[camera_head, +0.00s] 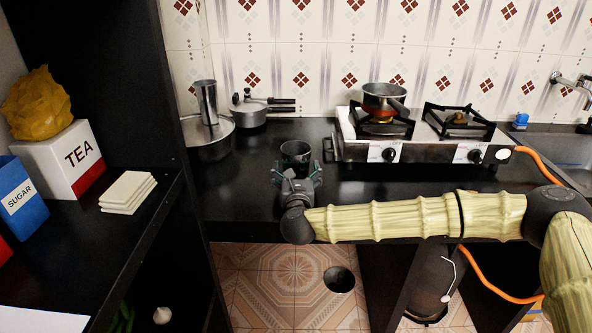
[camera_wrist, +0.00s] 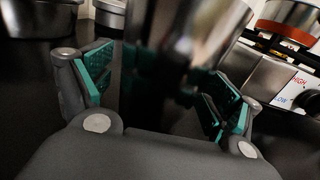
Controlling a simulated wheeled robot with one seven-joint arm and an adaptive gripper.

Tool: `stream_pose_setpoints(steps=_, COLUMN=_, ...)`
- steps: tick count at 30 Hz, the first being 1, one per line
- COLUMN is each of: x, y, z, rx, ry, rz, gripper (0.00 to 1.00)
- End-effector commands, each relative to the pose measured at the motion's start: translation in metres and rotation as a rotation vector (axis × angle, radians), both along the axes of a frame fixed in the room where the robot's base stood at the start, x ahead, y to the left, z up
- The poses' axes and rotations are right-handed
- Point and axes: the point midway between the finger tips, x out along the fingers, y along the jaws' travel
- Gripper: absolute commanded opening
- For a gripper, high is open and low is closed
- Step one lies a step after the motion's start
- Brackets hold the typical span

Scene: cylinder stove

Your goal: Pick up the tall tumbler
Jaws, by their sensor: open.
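My gripper (camera_head: 296,172) is open at the counter's front, with its green-padded fingers pointing toward the back wall. A shiny steel cup (camera_head: 295,152) stands upright on the counter just beyond the fingertips. In the wrist view my gripper (camera_wrist: 162,88) has one finger on each side of this cup (camera_wrist: 185,35), whose lower part looks dark with reflections. I cannot tell whether the pads touch it. Another tall, narrow steel tumbler (camera_head: 207,103) stands on an upturned or lidded pot at the back left. I cannot tell for certain which one is the tall tumbler.
A wide steel pot (camera_head: 209,143) and a pressure cooker (camera_head: 249,111) stand at the back left. A gas stove (camera_head: 420,140) with a saucepan (camera_head: 384,97) is to the right. A dark shelf with a TEA box (camera_head: 60,160) is at left. Black counter is clear around the cup.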

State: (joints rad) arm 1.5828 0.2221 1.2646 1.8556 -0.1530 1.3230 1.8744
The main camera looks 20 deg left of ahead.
Motion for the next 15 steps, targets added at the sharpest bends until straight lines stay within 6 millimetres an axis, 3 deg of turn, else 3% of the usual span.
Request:
stream_pose_setpoints(steps=5, x=-0.0003, y=0.0001, z=0.0, rx=0.0, ry=0.0, rz=0.0, gripper=0.87)
stream_pose_setpoints(steps=12, x=-0.0005, y=0.0002, z=0.0, rx=0.0, ry=0.0, rz=0.0, gripper=0.43)
stream_pose_setpoints(steps=15, x=-0.0005, y=0.0002, z=0.0009, rx=0.0, ry=-0.001, rz=0.0, gripper=0.3)
